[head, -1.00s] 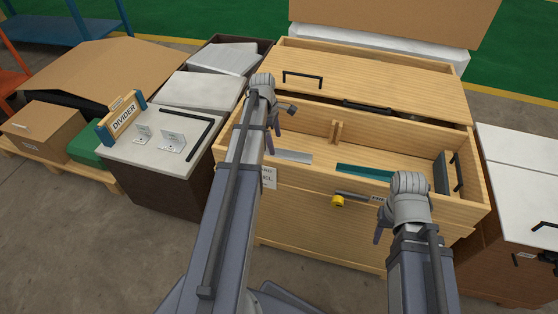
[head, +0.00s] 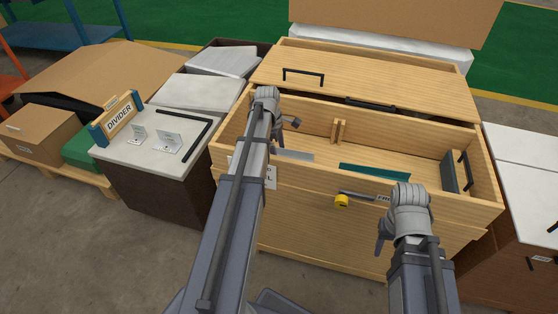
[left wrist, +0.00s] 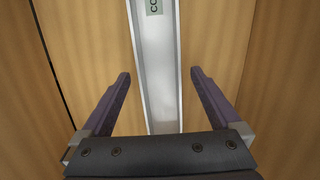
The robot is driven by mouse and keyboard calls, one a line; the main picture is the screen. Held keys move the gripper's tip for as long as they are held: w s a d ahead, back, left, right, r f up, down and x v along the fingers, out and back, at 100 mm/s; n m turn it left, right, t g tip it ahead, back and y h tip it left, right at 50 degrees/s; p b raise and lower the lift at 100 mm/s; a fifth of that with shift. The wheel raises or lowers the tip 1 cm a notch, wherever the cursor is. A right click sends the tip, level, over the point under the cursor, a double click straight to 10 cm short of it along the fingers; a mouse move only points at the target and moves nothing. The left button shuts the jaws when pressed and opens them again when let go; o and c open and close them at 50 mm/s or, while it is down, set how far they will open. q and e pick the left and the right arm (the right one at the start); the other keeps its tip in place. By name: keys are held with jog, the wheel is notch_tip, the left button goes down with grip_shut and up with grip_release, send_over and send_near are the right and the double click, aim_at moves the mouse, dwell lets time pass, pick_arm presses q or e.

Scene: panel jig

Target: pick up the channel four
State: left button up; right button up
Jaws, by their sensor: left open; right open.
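A pale grey metal channel (left wrist: 157,70) lies on the wooden drawer floor in the left wrist view, running lengthwise between my left fingers. Its green-grey label is cut off at the top edge, so I cannot read which channel it is. A pale grey strip (head: 294,155) shows in the drawer in the head view, beside my left gripper (head: 276,137). That gripper is open and empty above the channel, and its two fingers show in the left wrist view (left wrist: 160,78). A teal strip (head: 374,172) lies farther right in the drawer. My right gripper (head: 380,238) is open, outside the drawer front.
The open wooden drawer (head: 460,205) has raised walls, with a small wooden divider block (head: 338,131) at its back wall. A dark grey piece with a handle (head: 449,173) stands at its right end. A yellow-ended tool (head: 342,200) is on the front.

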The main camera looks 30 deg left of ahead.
pick_arm(q)
grip_shut()
dwell(0.7)
